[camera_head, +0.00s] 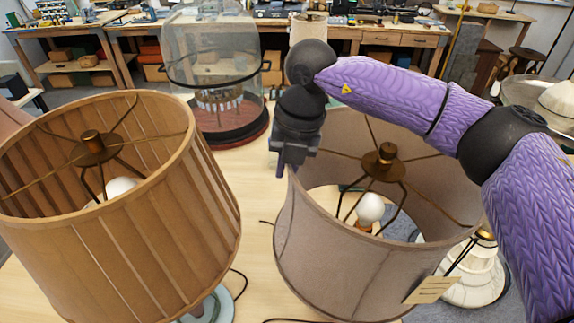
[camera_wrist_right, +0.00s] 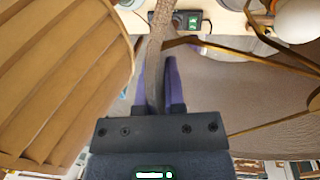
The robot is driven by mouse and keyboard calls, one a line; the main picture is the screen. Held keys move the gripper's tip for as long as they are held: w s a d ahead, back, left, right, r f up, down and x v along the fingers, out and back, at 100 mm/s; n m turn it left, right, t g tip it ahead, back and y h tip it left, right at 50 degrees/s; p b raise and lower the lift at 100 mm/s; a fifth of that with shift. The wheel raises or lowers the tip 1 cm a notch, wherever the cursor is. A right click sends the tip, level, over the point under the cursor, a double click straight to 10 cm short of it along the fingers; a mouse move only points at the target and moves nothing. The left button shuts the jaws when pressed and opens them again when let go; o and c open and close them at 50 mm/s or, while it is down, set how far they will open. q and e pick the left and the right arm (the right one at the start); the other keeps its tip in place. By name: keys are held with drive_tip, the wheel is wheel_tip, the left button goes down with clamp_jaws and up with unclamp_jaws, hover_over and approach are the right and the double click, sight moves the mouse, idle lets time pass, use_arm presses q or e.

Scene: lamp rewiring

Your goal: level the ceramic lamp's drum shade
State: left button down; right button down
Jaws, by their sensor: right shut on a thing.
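The grey-beige drum shade (camera_head: 330,255) stands in the middle right of the head view, open at the top, with a brass finial and spider arms (camera_head: 385,160) and a white bulb (camera_head: 369,209) inside. How far it tilts is hard to judge. My right gripper (camera_head: 286,166) is at the left part of its top rim. In the right wrist view, the purple fingers of my right gripper (camera_wrist_right: 159,85) straddle the shade's wall, one on each side, shut on it. The lamp's own base is mostly hidden by the shade. My left gripper is not in view.
A brown pleated shade (camera_head: 130,220) stands close on the left. A glass dome (camera_head: 215,75) is behind. A white ribbed base (camera_head: 475,275) is at the lower right, beside a paper tag (camera_head: 431,290). Bare wooden tabletop (camera_head: 255,260) shows between the two shades.

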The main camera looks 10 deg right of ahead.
drive_tip(key=shift+f, duration=0.6)
drive_tip(key=shift+r, duration=0.15)
drive_tip(key=c, duration=0.8)
unclamp_jaws()
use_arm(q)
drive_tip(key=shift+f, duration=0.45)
use_arm(e)
drive_tip(key=shift+o, duration=0.2)
use_arm(q)
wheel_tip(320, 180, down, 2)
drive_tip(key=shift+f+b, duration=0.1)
drive_tip(key=shift+b, duration=1)
use_arm(e)
wheel_tip(320, 180, up, 10)
drive_tip(key=d, duration=0.1)
drive_tip(key=shift+s+d, duration=0.2)
drive_tip(key=shift+d, duration=0.15)
